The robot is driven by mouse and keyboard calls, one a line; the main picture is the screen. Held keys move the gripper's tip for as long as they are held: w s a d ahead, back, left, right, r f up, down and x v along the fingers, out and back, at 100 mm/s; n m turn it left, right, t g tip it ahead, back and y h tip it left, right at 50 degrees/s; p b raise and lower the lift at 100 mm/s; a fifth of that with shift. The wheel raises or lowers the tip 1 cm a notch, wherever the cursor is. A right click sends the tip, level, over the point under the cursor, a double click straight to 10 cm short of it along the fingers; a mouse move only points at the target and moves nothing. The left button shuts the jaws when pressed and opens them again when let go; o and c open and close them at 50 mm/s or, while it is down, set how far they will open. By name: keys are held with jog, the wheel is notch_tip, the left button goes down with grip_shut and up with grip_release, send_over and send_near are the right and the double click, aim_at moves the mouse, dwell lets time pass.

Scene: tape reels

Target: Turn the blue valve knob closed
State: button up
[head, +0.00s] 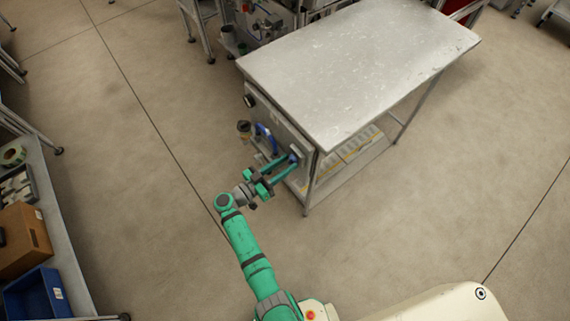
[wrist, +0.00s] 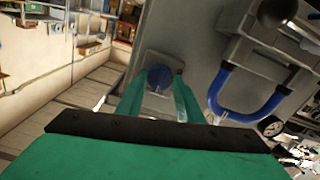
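The blue valve knob (wrist: 159,78) sits on a grey plate on the side panel under the table. In the wrist view it lies between the two green fingers of my gripper (wrist: 160,92), one on each side of it. In the head view the knob (head: 293,157) is a small blue spot at the tips of my gripper (head: 290,162). The fingers are spread about as wide as the knob. I cannot tell whether they touch it or are just around it.
The metal table (head: 360,65) overhangs the panel. A side bench with a blue bin (head: 38,297) stands at the left. The floor between is clear.

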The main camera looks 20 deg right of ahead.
jog(key=c, duration=0.4)
jog(key=shift+c, duration=0.2)
jog(key=n, duration=0.4)
jog(key=shift+n, duration=0.3)
jog(key=n, duration=0.3)
jog(key=shift+n, duration=0.3)
jog(key=n, duration=0.5)
jog(key=shift+a, duration=0.1)
jog(key=shift+n, duration=2.4)
